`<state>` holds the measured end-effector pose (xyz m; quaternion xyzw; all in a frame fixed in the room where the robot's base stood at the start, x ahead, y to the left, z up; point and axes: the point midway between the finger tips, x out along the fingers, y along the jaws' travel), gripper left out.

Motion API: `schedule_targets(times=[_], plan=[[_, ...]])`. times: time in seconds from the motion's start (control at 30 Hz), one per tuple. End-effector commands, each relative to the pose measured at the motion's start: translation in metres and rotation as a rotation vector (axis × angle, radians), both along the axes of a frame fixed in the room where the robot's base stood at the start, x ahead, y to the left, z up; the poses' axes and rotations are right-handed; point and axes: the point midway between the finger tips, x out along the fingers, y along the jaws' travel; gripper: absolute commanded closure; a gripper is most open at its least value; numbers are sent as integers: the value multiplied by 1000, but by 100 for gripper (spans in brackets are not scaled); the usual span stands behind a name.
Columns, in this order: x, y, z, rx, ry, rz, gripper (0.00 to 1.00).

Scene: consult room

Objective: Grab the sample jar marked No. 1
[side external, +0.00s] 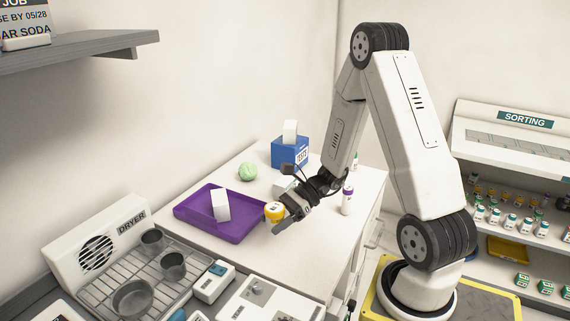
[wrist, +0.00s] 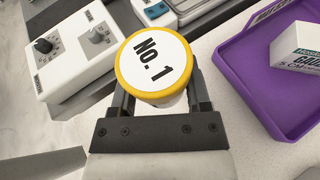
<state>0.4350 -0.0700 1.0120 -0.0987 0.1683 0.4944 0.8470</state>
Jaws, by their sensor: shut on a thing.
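The sample jar (wrist: 154,62) has a yellow-rimmed lid with a white top marked "No. 1", facing the wrist camera. In the side view the jar (side external: 274,212) shows as a yellow-topped, pale jar beside the right corner of the purple tray. My gripper (wrist: 157,103) is shut on the jar, with a finger on each side of it. The gripper also shows in the side view (side external: 284,213), low over the white counter. The lid hides most of the jar's body in the wrist view. I cannot tell whether the jar touches the counter.
The purple tray (side external: 190,213) holds a white box (side external: 221,205). A green ball-like item (side external: 248,171), a blue box (side external: 290,151) and a purple-capped bottle (side external: 347,200) stand nearby. A dryer rack with metal cups (side external: 133,297) and white devices (side external: 214,282) lie in front.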

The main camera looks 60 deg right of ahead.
Motion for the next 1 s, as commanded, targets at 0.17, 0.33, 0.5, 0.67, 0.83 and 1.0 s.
schedule_targets(times=[0.17,0.33,0.5,0.67,0.83,1.0], plan=[[0,0,10,0,-1,0,97],[0,0,12,1,1,1,97],[0,0,12,1,1,1,97],[0,0,12,1,1,1,97],[0,0,12,0,1,0,97],[5,-4,12,0,0,-26,97]])
